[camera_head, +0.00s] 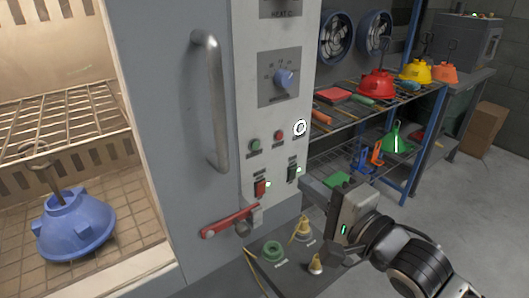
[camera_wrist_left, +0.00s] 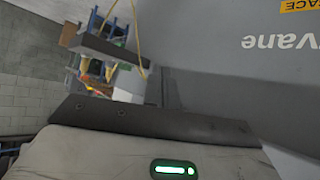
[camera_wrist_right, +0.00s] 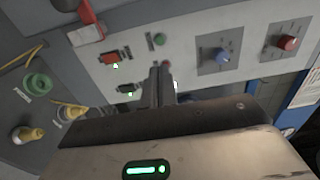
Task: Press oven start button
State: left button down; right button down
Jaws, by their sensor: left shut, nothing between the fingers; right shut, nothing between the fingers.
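The oven's control panel (camera_head: 278,110) carries a green button (camera_head: 255,144) and a red button (camera_head: 279,135) side by side, with a white-ringed round part to their right. The green button also shows in the right wrist view (camera_wrist_right: 159,39). I cannot read which label says start. My right gripper (camera_head: 308,186) is shut and empty, low and right of these buttons. In the right wrist view its fingers (camera_wrist_right: 160,84) point at the panel and overlap the area near the red button. My left gripper (camera_wrist_left: 168,88) is shut and empty beside a large grey surface, outside the head view.
Two lit rocker switches, one red (camera_head: 261,188), sit below the buttons. A red lever (camera_head: 230,221) and a lower ledge with a green knob (camera_head: 271,250) lie beneath. The oven door handle (camera_head: 211,100) sticks out at left. A blue hood (camera_head: 75,224) stands inside the oven.

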jog(key=p, duration=0.1)
send_near(256, 145)
jog(key=x, duration=0.5)
jog(key=shift+w+a, duration=0.15)
pick_arm(q)
jog(key=shift+a+r, duration=0.1)
jog(key=shift+a, duration=0.05)
pick_arm(e)
jog(key=shift+w+a, duration=0.45)
jog(key=shift+w, duration=0.1)
pick_arm(q)
jog(key=shift+r, duration=0.1)
pick_arm(e)
jog(key=shift+d, duration=0.1)
